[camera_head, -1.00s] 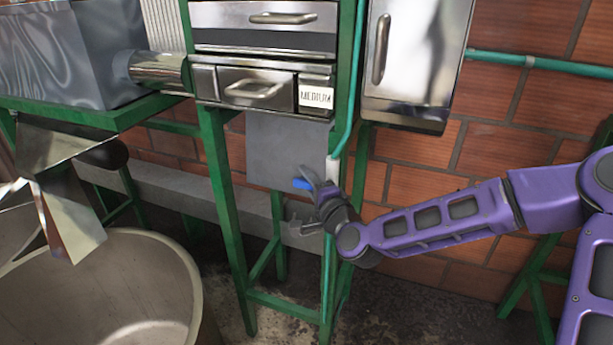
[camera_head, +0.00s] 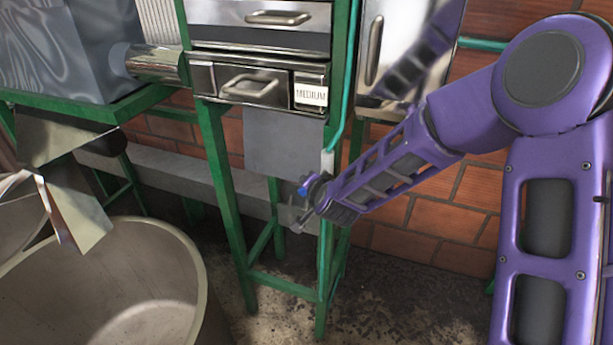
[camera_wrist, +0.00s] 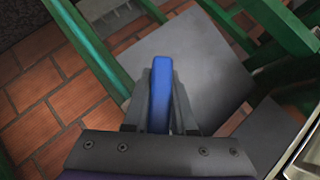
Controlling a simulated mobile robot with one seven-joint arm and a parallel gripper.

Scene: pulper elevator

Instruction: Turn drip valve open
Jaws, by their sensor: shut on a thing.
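The drip valve's blue handle (camera_wrist: 161,95) sits between the two dark fingers of my gripper (camera_wrist: 158,115) in the wrist view. The fingers are shut on the handle from both sides. In the head view a small blue bit of the handle (camera_head: 304,188) shows beside my gripper (camera_head: 303,205), which is at the green front leg, below the end of the teal pipe (camera_head: 344,100). A light valve body (camera_head: 327,162) shows at the pipe's lower end. The rest of the valve is hidden behind my wrist.
A green frame (camera_head: 222,200) carries a metal drawer unit (camera_head: 258,85) labelled MEDIUM. A grey panel (camera_head: 275,145) hangs behind the valve. A large metal tub (camera_head: 130,290) stands at the left. A brick wall (camera_head: 450,215) is behind. A metal box (camera_head: 380,55) hangs at upper right.

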